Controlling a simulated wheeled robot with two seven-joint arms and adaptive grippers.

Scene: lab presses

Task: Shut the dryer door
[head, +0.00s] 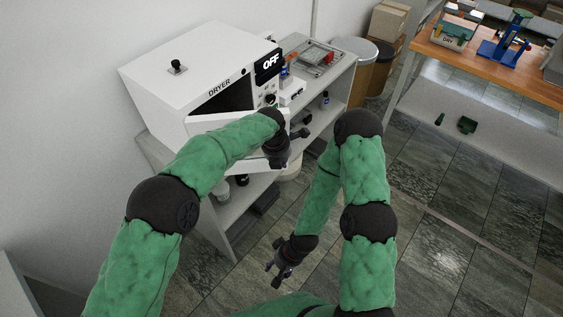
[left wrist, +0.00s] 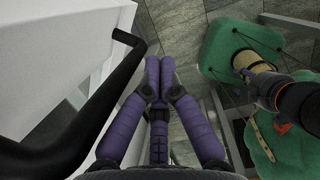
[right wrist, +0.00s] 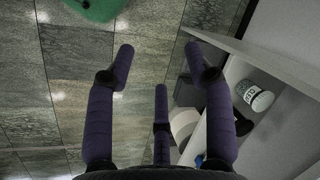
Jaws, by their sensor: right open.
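The white dryer (head: 185,72) stands on a shelf unit at the upper left of the head view; its display reads OFF. Its door (head: 205,123) is ajar, with a dark gap into the chamber (head: 228,98). My left arm hides much of the door. In the left wrist view the white door (left wrist: 50,45) carries a black bar handle (left wrist: 85,120). My left gripper (left wrist: 159,70) has its fingers together, beside the handle and not around it; it also shows in the head view (head: 283,158). My right gripper (head: 278,266) is open and empty, low over the floor.
The shelf unit (head: 226,226) holds bottles and dark items below the dryer. A tray of parts (head: 318,60) sits right of the dryer. Bins (head: 372,70) and a wooden workbench (head: 470,48) stand farther back.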

